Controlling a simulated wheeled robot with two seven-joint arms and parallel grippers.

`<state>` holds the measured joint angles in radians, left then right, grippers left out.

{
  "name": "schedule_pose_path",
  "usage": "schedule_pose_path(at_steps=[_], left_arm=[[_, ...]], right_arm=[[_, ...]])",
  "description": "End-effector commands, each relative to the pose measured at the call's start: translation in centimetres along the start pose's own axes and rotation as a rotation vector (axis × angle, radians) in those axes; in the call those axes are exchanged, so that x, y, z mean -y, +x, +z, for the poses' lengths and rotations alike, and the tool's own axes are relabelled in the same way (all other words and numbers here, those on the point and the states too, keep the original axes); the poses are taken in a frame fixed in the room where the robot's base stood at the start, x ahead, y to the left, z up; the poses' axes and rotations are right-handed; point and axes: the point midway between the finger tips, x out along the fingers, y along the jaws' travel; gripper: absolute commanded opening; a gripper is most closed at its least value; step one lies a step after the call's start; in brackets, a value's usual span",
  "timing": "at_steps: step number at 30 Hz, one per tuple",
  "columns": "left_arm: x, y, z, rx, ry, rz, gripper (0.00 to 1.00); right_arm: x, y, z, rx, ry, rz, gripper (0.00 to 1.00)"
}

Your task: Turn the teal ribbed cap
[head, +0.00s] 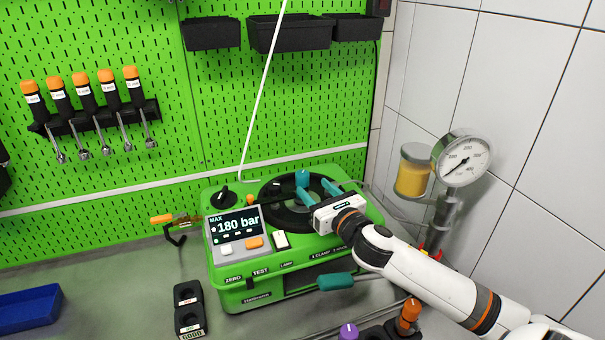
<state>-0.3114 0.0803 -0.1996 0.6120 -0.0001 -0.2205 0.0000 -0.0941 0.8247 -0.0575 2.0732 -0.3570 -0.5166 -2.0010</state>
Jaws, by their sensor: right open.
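My right gripper (317,187) reaches over the green pump testbench (228,294) from the lower right. It is open, its white body above the right part of the black ring (268,216) on the bench top. A small teal piece (303,178) stands upright within the back of the ring. Another teal piece (330,187) lies close by, against the gripper. I cannot make out ribs, nor tell whether either is the cap or part of my fingers. The gripper body hides part of the ring. I see nothing held. My left gripper is not in view.
A display (236,227) reads 180 bar. A teal grip (335,281) sticks out at the bench's front. A pressure gauge (463,158) and yellow-filled jar (412,172) stand at the right. A black knob (223,196) sits left of the ring. A blue tray (30,307) lies far left.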

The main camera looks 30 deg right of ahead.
Motion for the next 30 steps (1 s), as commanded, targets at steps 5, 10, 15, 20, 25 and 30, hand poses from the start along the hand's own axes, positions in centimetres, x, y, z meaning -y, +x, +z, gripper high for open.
schedule_pose_path(at_steps=[5,10,15,20,25,30], left_arm=[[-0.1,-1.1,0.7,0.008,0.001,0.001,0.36],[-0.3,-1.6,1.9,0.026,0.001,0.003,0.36],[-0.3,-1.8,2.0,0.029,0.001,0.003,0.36],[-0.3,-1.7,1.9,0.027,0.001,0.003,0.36],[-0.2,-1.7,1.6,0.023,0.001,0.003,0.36],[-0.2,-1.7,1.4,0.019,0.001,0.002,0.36]], right_arm=[[0.0,3.2,-0.4,-0.002,0.002,0.002,0.52],[0.0,5.3,-0.2,-0.001,0.001,0.002,0.52],[0.0,6.3,-0.1,-0.001,0.000,0.000,0.52],[0.0,6.5,0.0,0.000,-0.001,0.000,0.52],[0.0,6.4,0.0,0.000,-0.001,0.000,0.45],[0.0,6.4,0.0,0.000,-0.001,0.000,0.17]])
